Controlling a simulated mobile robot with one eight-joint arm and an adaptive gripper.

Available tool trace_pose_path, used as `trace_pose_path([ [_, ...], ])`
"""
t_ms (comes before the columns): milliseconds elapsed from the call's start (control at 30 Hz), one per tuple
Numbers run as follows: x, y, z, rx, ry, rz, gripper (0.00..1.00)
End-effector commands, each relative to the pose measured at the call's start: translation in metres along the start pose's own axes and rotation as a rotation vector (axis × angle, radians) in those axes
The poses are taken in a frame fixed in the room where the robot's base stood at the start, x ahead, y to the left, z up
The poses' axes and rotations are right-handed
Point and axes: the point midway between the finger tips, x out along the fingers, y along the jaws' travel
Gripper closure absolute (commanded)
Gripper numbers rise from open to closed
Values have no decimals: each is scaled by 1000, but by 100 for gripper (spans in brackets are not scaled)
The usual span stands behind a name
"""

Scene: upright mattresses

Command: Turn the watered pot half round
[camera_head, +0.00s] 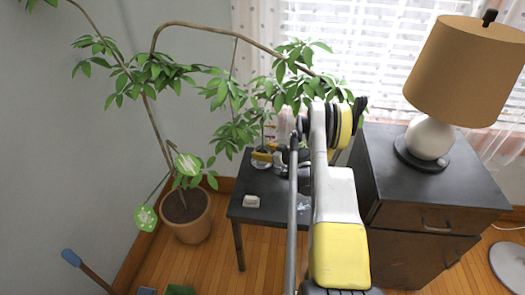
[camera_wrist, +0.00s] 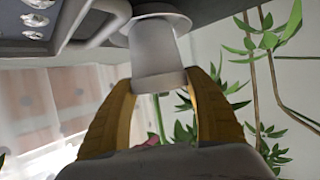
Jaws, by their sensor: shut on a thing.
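In the wrist view, which looks upside down, a pale grey tapered pot (camera_wrist: 157,60) stands on a wider pale saucer (camera_wrist: 152,13) on a dark surface. A thin green stem shows beyond the pot. The two yellow fingers of my gripper (camera_wrist: 158,78) are shut on the pot, one on each side. In the head view my gripper (camera_head: 264,156) is over the small dark table (camera_head: 245,215), with part of the white saucer (camera_head: 261,165) showing under it. The pot is mostly hidden there by the gripper and arm. I cannot tell whether its soil is wet.
A small white block (camera_head: 252,201) lies near the table's front left. A tall plant in a terracotta pot (camera_head: 187,218) stands on the floor at left, its branches arching over the table. A dark cabinet (camera_head: 405,185) with a lamp (camera_head: 430,137) stands close on the right.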

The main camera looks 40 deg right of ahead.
Motion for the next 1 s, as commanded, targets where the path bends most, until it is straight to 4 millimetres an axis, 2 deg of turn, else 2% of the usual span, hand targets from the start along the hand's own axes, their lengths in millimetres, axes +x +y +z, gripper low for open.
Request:
trace_pose_path([
  [200, 2, 0, 3, 1, 1, 0, 79],
  [233, 1, 0, 3, 1, 1, 0, 32],
  [300, 1, 0, 3, 0, 1, 0, 12],
  [667, -3, 0, 4, 0, 0, 1, 12],
  [1000, -58, 1, 4, 1, 0, 3, 12],
])
